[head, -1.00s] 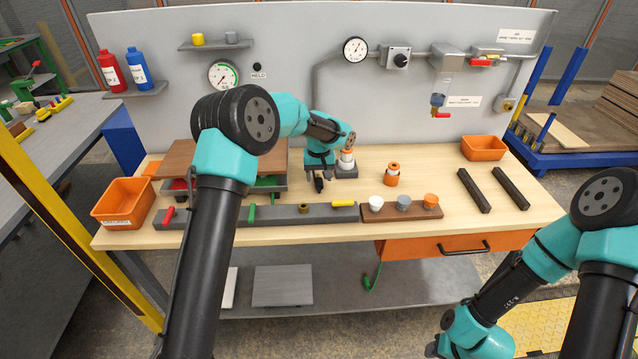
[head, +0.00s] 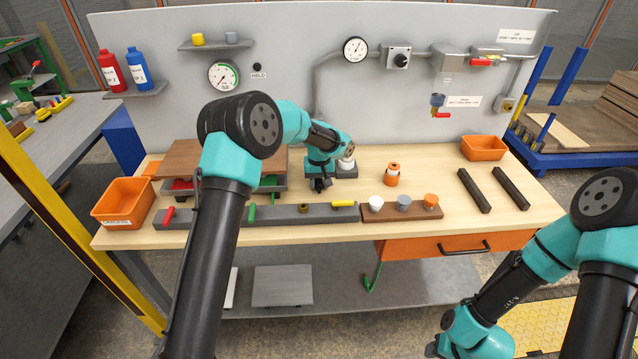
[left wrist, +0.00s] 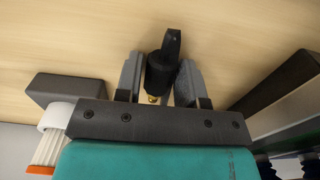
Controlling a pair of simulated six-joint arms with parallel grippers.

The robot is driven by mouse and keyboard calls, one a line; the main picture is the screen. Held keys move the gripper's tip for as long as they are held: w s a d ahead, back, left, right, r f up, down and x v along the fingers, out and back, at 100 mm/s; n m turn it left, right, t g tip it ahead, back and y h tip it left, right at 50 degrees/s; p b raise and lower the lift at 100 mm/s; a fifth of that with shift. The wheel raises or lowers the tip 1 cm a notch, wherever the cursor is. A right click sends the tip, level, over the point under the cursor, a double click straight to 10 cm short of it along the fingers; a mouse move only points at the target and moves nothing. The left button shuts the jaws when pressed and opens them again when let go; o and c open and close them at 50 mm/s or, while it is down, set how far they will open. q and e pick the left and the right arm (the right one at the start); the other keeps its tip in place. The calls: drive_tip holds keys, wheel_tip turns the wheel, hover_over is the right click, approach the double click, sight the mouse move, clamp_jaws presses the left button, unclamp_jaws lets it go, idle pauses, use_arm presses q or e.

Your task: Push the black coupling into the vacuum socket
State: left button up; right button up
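My left gripper (head: 321,184) is low over the bench, behind the long grey bar and in front of a white cylinder on a dark base. In the left wrist view the black coupling (left wrist: 160,74), with a brass tip, sits between the two grey fingers, which appear to press on both its sides. The wood bench top shows behind it. A round brass fitting (head: 304,208), which looks like the vacuum socket, is on the grey bar (head: 275,214), just in front and left of the gripper. My right arm is at the lower right; its gripper tips are not shown.
The bar carries red (head: 169,215), green and yellow (head: 344,204) handles. A brown block (head: 403,215) with three cups is at its right end. An orange-and-white cylinder (head: 391,175) stands behind. A brown board (head: 182,160) lies left of the gripper. Bench room is free at centre right.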

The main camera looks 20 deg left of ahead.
sight(319, 182)
use_arm(q)
drive_tip(key=c, duration=0.5)
drive_tip(key=shift+c, duration=0.2)
drive_tip(key=shift+r, duration=0.1)
wheel_tip(319, 182, up, 10)
drive_tip(key=shift+f, duration=0.1)
idle(0.6)
